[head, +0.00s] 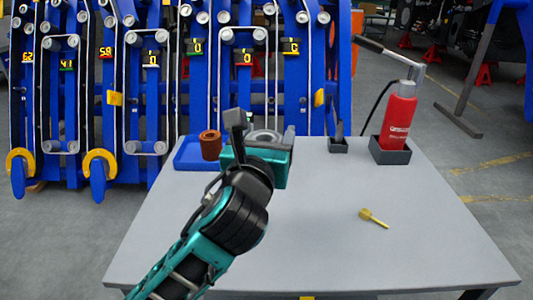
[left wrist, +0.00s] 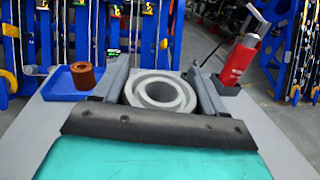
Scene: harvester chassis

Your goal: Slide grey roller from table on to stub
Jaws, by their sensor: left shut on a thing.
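The grey roller (head: 264,137) is a short, hollow ring. My left gripper (head: 262,128) is shut on it, with one finger on each side, and holds it over the back part of the table (head: 330,215). In the left wrist view the roller (left wrist: 160,105) stands between the two fingers with its round opening facing the camera. The blue harvester chassis (head: 222,95) stands behind the table and bears several grey rollers. I cannot tell which part of it is the bare stub. My right gripper is not in view.
A blue tray (head: 188,163) with a brown roller (head: 210,145) lies at the table's back left. A red bottle (head: 398,120) in a dark holder and a small dark holder (head: 338,146) stand back right. A yellow tool (head: 373,217) lies right of centre. The front is clear.

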